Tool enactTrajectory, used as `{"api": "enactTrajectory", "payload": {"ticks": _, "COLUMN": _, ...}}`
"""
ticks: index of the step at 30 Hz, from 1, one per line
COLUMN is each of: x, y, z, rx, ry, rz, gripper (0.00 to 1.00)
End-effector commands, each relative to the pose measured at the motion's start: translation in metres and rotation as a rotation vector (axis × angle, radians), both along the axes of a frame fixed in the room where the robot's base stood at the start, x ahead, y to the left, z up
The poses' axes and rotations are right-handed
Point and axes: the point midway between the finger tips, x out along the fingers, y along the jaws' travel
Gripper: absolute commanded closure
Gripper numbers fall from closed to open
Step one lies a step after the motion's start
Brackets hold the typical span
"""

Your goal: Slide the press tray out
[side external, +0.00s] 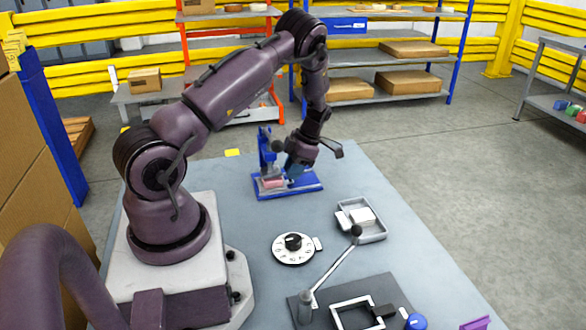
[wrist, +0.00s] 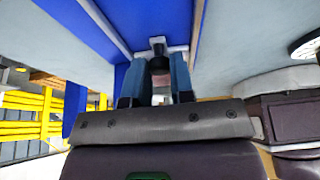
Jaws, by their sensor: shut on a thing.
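The blue press (side external: 265,150) stands on a blue base (side external: 300,191) near the back of the table. A pale press tray (side external: 259,184) with a pinkish piece (side external: 274,184) lies low in the press. My gripper (side external: 292,171) is at the right side of the press, low over the base. In the wrist view my gripper (wrist: 157,82) has its two blue fingers close together, shut on the tray's small handle, of which a dark part (wrist: 158,48) shows beyond the fingertips. The fingers hide most of the grip.
A round dial (side external: 293,248), a grey tray with a white block (side external: 362,218), and a lever (side external: 333,268) over a dark plate stand nearer on the table. A blue ball-like knob (side external: 417,321) is at the front. The tabletop right of the press is clear.

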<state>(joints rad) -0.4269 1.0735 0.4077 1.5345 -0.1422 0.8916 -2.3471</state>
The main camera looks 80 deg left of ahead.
Motion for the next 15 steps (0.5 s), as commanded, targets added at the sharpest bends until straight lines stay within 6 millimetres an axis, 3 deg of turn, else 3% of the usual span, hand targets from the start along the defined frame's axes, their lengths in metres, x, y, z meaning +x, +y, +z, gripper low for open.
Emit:
{"api": "enactTrajectory", "payload": {"ticks": 4, "x": 0.013, "y": 0.001, "z": 0.0, "rx": 0.002, "ry": -0.001, "rz": -0.001, "gripper": 1.0}}
{"api": "enactTrajectory", "payload": {"ticks": 15, "x": 0.078, "y": 0.002, "z": 0.0, "rx": 0.004, "ry": -0.002, "rz": -0.001, "gripper": 1.0}}
